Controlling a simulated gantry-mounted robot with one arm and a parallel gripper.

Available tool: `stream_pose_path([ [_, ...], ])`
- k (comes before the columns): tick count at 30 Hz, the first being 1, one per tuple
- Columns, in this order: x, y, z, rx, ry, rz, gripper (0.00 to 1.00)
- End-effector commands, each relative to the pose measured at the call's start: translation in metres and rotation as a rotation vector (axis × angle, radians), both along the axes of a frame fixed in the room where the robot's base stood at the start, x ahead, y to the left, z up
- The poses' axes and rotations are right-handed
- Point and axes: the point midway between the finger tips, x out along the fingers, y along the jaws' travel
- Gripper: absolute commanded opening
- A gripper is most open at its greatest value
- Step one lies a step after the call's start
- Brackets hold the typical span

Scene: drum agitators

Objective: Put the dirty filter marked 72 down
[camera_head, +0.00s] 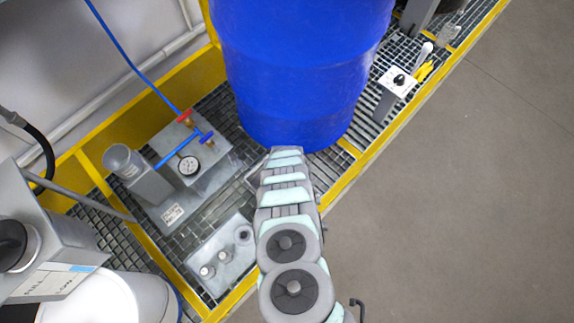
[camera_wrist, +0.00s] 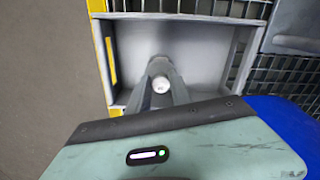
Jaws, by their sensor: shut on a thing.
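My gripper (camera_wrist: 161,78) is at the centre of the wrist view, with both grey fingers closed around a small filter (camera_wrist: 161,86). Only the filter's round white end shows, and the faint mark on it is too small to read. In that view the filter is over an open grey tray (camera_wrist: 204,32) with raised walls. I cannot tell whether it touches the tray floor. In the head view my arm hides the fingers and the filter.
A big blue drum (camera_head: 300,85) stands close to my arm's far end and also shows in the wrist view (camera_wrist: 292,125). A grey block (camera_head: 222,257) with white-topped pieces is left of my arm. A gauge unit (camera_head: 189,165) stands behind it. Open floor (camera_head: 460,210) lies right.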

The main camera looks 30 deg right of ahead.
Motion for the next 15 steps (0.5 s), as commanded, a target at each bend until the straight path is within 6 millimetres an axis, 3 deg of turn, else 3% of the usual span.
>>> stream_pose_path([
  [5,-0.002,0.0,-0.01,0.001,0.004,-0.001,0.0],
  [12,-0.001,0.0,-0.042,-0.001,0.0,0.0,0.0],
  [15,-0.001,0.0,-0.043,0.0,0.001,0.0,0.0],
])
